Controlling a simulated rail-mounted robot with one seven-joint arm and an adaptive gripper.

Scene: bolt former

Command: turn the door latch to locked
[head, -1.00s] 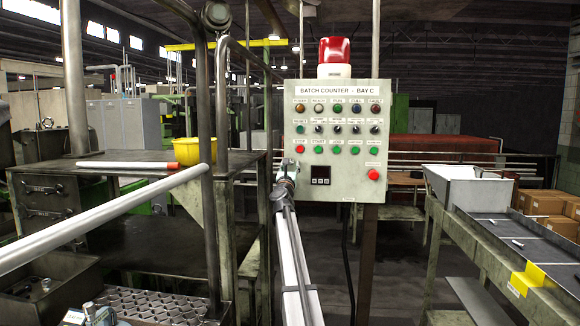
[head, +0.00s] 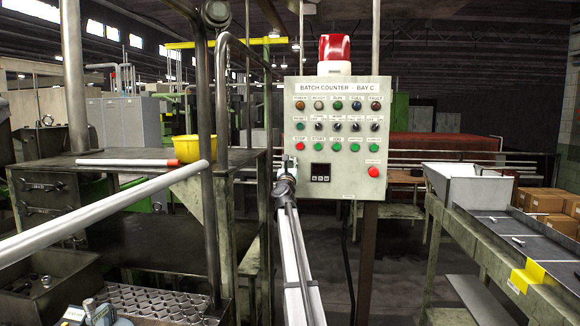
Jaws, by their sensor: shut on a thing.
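The grey control cabinet (head: 338,185), labelled "BATCH COUNTER - BAY C", stands upright at the middle of the head view. My arm reaches up from the bottom of the view to the lower left edge of its front. My gripper (head: 290,165) is there, small in the picture and partly hidden behind my own wrist. It is shut on the door latch at the cabinet's left edge. The latch itself is covered by my gripper, so its angle cannot be told.
A red beacon (head: 334,49) stands on the cabinet. A red stop button (head: 373,172) and several lamps and knobs fill its front. Upright dark pipes (head: 205,100) and a pale rail (head: 110,212) are close on the left. A conveyor (head: 500,238) runs along the right.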

